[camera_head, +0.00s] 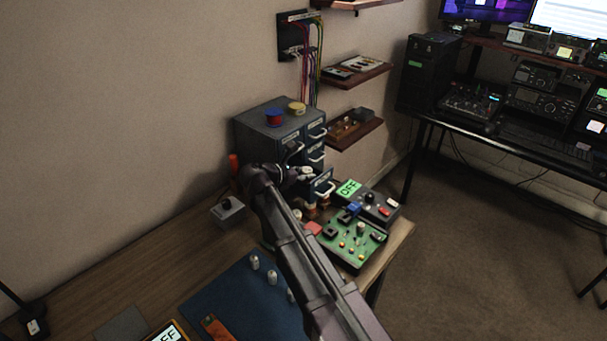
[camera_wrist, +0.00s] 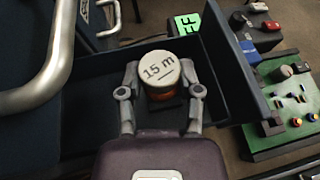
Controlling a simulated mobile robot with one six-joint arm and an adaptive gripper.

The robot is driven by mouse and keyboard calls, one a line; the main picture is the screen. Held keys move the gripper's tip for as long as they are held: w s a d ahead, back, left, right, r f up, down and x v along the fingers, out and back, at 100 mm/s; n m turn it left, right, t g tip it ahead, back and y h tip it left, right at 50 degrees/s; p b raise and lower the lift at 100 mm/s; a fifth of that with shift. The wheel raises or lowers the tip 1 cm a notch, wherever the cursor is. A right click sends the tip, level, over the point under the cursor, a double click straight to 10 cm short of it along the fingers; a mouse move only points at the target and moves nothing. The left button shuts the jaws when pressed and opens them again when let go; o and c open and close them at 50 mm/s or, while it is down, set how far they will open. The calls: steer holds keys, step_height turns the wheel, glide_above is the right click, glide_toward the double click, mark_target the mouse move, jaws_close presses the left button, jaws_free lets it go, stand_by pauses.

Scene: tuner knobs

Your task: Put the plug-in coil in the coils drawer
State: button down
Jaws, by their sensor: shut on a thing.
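The plug-in coil (camera_wrist: 158,70) has a white top marked "15 m" and an orange-brown body. My gripper (camera_wrist: 160,78) is shut on it, one finger on each side. In the wrist view the coil is over or inside an open dark drawer (camera_wrist: 238,72); whether it touches the floor cannot be told. In the head view my gripper (camera_head: 306,173) is at the front of the dark drawer cabinet (camera_head: 262,140), by the pulled-out lower drawer (camera_head: 325,190). The coil is not clear there, and the drawer's label cannot be read.
A green circuit board (camera_head: 352,243) and a grey box with an "OFF" display (camera_head: 378,208) stand right of the drawer. A blue mat (camera_head: 235,295) with white-topped pieces lies in front. A small grey box (camera_head: 228,211) stands left. A metal drawer handle (camera_wrist: 48,75) is close in the wrist view.

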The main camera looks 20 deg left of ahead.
steer(key=shift+f, duration=0.2)
steer(key=shift+c, duration=1.4)
jaws_free()
steer(key=shift+r, duration=0.2)
steer(key=shift+s+a+r+p, duration=0.3)
steer(key=shift+s, duration=0.15)
steer(key=p+v, duration=0.4)
steer(key=v, duration=0.6)
steer(key=shift+s+a, duration=0.25)
steer(key=shift+s, duration=0.1)
